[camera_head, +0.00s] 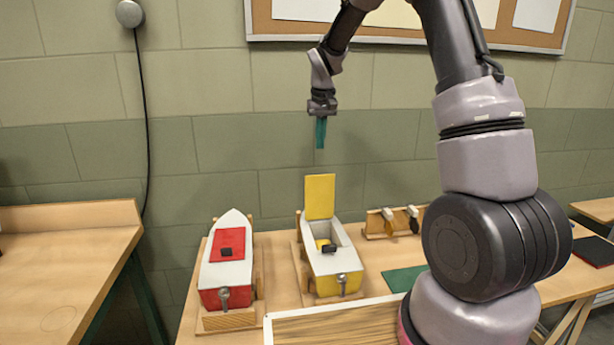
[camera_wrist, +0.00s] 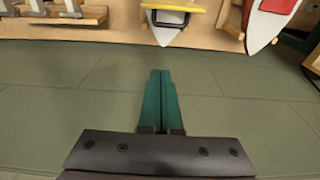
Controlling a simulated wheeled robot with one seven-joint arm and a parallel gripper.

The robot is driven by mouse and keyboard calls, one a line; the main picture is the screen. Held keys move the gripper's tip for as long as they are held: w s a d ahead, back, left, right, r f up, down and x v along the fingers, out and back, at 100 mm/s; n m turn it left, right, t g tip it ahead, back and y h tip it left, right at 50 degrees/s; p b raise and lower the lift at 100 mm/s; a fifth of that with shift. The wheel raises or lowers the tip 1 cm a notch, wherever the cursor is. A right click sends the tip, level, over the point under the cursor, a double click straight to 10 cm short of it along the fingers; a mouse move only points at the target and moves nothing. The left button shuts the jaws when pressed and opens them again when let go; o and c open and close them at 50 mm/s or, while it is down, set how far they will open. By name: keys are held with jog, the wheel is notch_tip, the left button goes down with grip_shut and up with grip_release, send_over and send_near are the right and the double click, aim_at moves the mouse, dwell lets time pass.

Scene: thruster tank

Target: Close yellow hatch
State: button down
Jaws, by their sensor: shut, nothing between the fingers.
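The yellow hatch (camera_head: 320,196) stands open and upright on the white and yellow boat (camera_head: 329,262), which sits in a wooden cradle on the table. Inside the opening a dark part and some yellow show. In the wrist view the yellow hatch (camera_wrist: 180,6) is seen edge-on at the top, above the boat's pointed end (camera_wrist: 165,34). My gripper (camera_head: 320,146) hangs above and behind the hatch, close to the wall, fingers pointing down, apart from the hatch. Its green fingers (camera_wrist: 162,78) are together, with nothing between them.
A red and white boat (camera_head: 228,262) with its red hatch shut stands to the left. A small wooden rack (camera_head: 393,222) with several tools stands to the right. A green mat (camera_head: 404,278) lies on the table, and a wood-grained panel (camera_head: 330,325) is in front. A pinboard (camera_head: 410,38) hangs on the wall.

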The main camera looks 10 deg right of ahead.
aim_at(318, 195)
notch_tip(318, 195, down, 11)
jog(key=s, duration=0.1)
jog(key=shift+s+a, duration=0.35)
jog(key=shift+a, duration=0.1)
jog(key=shift+r, duration=0.1)
dwell(0.4)
